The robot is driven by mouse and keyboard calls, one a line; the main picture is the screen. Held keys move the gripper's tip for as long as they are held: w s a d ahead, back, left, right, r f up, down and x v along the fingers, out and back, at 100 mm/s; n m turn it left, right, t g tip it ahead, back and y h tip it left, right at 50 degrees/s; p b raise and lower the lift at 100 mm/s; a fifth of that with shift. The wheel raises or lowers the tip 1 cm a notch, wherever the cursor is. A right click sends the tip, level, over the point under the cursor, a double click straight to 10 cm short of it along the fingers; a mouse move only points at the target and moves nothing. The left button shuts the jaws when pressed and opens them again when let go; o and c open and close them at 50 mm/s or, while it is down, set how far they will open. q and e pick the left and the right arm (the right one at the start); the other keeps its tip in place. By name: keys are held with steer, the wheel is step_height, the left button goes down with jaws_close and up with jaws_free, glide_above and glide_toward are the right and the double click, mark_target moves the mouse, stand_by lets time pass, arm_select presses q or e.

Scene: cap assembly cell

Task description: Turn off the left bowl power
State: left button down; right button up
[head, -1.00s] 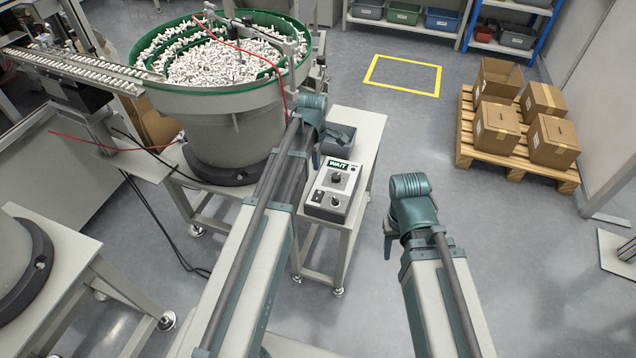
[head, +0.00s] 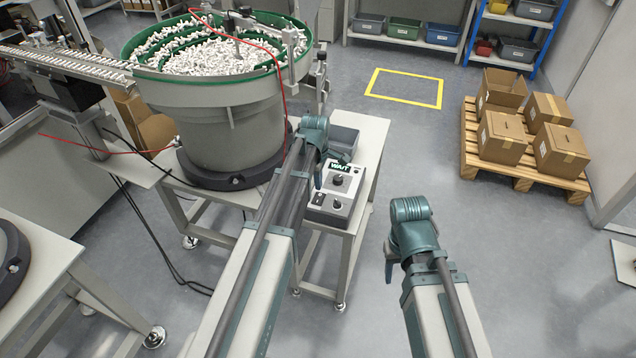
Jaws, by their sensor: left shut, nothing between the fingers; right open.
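A vibratory bowl feeder (head: 232,140) with a green-lined rim, full of small white parts, stands on a table at the upper left. Its control box (head: 334,212) sits on the table to the bowl's right. The box has two dark knobs, a small black switch (head: 318,199) at its left side and a sign reading WAIT (head: 340,166). My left gripper (head: 318,182) is shut and empty, pointing down just above the box's left side near the switch. I cannot tell whether it touches. My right gripper (head: 389,268) hangs over open floor, right of the table; its fingers are small here.
A grey bin (head: 342,141) stands on the table behind the box. A second feeder's table (head: 40,250) is at the lower left. Cardboard boxes on a pallet (head: 520,175) stand at the right. The floor between has a yellow-marked square (head: 404,88).

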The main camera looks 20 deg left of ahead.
mark_target(319, 195)
arm_select(q)
steer(key=shift+w+f+b, duration=0.2)
steer(key=shift+f+b, duration=1.15)
steer(key=shift+f, duration=0.55)
steer(key=shift+f, duration=0.1)
steer(key=shift+s, duration=0.1)
steer(key=shift+s, duration=0.7)
steer(key=shift+r, duration=0.2)
